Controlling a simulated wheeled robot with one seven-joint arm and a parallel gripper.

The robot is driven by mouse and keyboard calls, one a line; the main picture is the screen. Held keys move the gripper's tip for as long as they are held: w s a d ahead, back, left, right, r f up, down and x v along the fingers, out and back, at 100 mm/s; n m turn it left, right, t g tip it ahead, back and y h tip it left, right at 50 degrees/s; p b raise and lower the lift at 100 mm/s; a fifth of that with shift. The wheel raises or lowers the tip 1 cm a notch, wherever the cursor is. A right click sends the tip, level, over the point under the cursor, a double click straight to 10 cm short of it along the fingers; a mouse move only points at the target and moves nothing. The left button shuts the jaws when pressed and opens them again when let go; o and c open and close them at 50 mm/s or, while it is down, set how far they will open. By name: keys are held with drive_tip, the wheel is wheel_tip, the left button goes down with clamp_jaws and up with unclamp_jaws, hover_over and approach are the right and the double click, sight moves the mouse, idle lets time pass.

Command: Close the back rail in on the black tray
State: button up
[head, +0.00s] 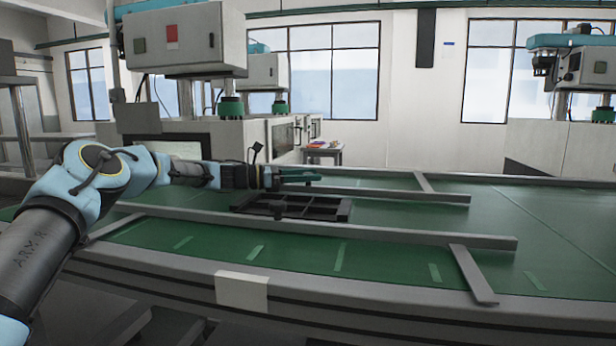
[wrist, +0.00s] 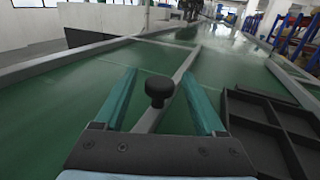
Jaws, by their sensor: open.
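The black tray (head: 340,210), shallow and divided into compartments, lies on the green belt; its near part shows at the right of the wrist view (wrist: 232,97). The back rail (head: 390,193) is a grey bar behind the tray; in the wrist view the rail (wrist: 183,68) runs away from me, left of the tray, with a strip of green belt between. A black round knob (wrist: 160,88) stands at the rail between my fingers. My gripper (head: 304,176) is open over the back rail; its teal fingers (wrist: 162,100) lie either side of the knob, with gaps visible.
A front rail (head: 400,233) runs along the tray's near side, with a flat grey arm (head: 472,275) at its right. A short grey arm (head: 423,182) crosses behind the back rail. The green belt (head: 540,220) is clear to the right.

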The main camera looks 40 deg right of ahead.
drive_tip(key=b+v, duration=0.1)
drive_tip(key=v, duration=0.9)
drive_tip(key=shift+w+a, duration=0.25)
drive_tip(key=shift+a, duration=0.1)
